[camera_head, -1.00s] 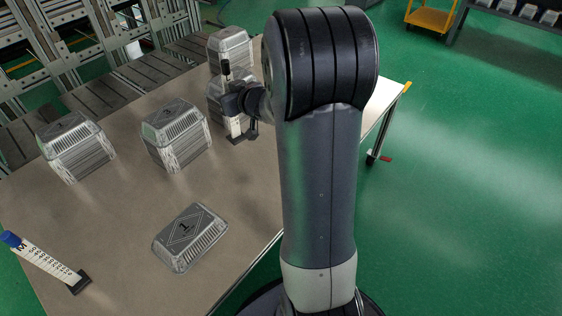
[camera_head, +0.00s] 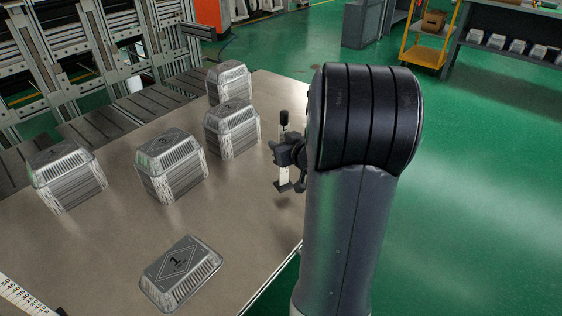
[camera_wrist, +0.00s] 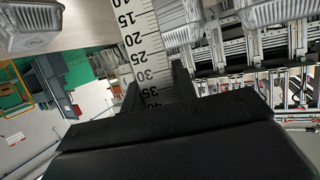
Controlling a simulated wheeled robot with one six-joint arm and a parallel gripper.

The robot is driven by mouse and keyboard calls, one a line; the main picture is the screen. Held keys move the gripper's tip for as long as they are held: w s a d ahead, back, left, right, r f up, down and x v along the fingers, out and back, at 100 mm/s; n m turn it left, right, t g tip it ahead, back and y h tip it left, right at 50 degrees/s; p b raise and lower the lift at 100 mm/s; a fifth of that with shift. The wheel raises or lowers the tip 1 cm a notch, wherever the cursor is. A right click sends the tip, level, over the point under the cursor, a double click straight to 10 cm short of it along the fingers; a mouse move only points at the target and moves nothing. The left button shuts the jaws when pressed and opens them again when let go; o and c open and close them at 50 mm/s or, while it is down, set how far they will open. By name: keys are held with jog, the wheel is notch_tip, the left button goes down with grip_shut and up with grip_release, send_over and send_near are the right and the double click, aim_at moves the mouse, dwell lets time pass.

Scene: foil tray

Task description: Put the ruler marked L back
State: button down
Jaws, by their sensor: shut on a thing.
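The ruler looks roughly upright near the table's right side, right of the tray stacks. I cannot tell whether its foot touches the table. In the wrist view the ruler's scale (camera_wrist: 142,45) runs up from between the dark fingers (camera_wrist: 160,85), with black numbers. No letter on it is readable. A second white ruler (camera_head: 18,294) is cut off at the lower left edge.
Stacks of foil trays stand on the table (camera_head: 110,235): left (camera_head: 68,178), middle (camera_head: 170,167), right (camera_head: 232,130) and back (camera_head: 228,82). A single tray marked 1 (camera_head: 181,274) lies in front. A metal frame (camera_head: 85,60) stands behind; green floor is open at right.

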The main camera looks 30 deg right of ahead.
jog(key=shift+f+b, duration=1)
jog(key=shift+f, duration=0.75)
jog(key=shift+f, duration=0.2)
jog(key=c, duration=1.1)
grip_release()
jog(key=shift+p+v, duration=2.1)
jog(key=shift+v, duration=3.95)
